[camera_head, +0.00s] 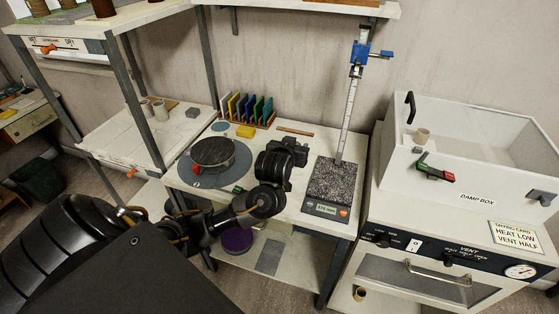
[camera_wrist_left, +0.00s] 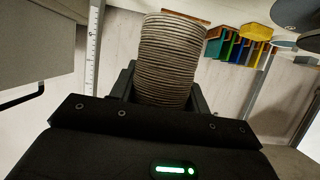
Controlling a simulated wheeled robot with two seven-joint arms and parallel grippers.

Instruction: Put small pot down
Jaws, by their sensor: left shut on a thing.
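The small pot (camera_wrist_left: 168,60) is a grey-brown ribbed cylinder in the left wrist view. My left gripper (camera_wrist_left: 163,92) is shut on it, with a finger on each side. In the head view my left gripper (camera_head: 287,152) is over the table (camera_head: 268,205), left of the height gauge's speckled base. The pot cannot be made out there, as the gripper hides it. The gap between pot and table cannot be told. My right gripper is not in view.
A grey round turntable (camera_head: 236,172) with a dark disc (camera_head: 212,152) stands left of my gripper. Coloured upright plates (camera_head: 245,108) and a yellow block (camera_head: 245,132) are behind. The height gauge (camera_head: 348,110) stands right on its speckled base (camera_head: 333,183). A white damp box (camera_head: 475,175) is farther right.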

